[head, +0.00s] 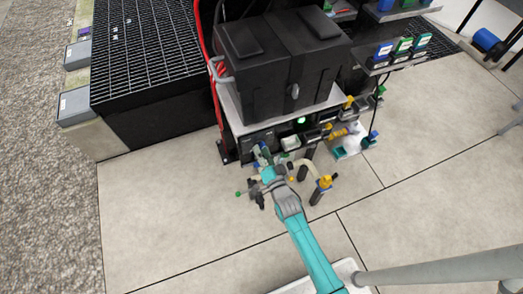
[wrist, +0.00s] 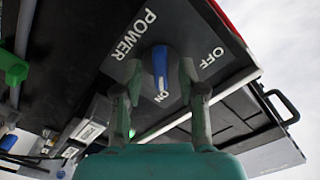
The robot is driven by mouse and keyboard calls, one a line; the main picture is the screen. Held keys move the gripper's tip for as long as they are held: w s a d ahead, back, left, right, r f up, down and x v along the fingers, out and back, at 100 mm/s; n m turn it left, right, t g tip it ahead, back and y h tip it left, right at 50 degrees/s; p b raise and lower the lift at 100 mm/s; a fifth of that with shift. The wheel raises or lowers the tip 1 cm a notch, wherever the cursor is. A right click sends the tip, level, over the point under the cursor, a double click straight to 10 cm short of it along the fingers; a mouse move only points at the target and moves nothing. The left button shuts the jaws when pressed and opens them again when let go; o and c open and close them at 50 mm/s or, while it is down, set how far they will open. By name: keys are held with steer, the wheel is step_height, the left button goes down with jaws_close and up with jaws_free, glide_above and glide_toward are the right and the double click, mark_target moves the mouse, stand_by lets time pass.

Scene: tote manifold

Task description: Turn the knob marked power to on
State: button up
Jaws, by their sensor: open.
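The power knob (wrist: 160,62) is a blue bar handle on a dark panel, seen close in the wrist view. POWER is printed to its upper left, OFF to its right and ON just below it. The blue bar lies upright in the picture, its lower end towards ON. My gripper (wrist: 162,70) is open, with one finger on each side of the knob. I cannot tell whether either finger touches it. In the head view my gripper (head: 262,157) is at the front of the dark equipment under the black case, and the knob is hidden there.
A large black case (head: 285,65) stands above the panel. A green lamp (head: 301,121), valves and a yellow-topped post (head: 323,185) are right of my gripper. A green handle (wrist: 14,70) shows at left in the wrist view. The floor in front is mostly clear.

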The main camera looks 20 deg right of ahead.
steer(key=s, duration=1.1)
steer(key=shift+s, duration=0.15)
steer(key=s+r+n+g, duration=0.1)
steer(key=s+r+n, duration=0.2)
steer(key=s+r, duration=0.3)
steer(key=s+r+n+g, duration=0.1)
steer(key=s+r+n, duration=0.2)
steer(key=s, duration=1.1)
steer(key=s+r+n+g, duration=0.1)
steer(key=s+r+n, duration=0.2)
steer(key=s+r, duration=0.7)
steer(key=shift+s, duration=0.4)
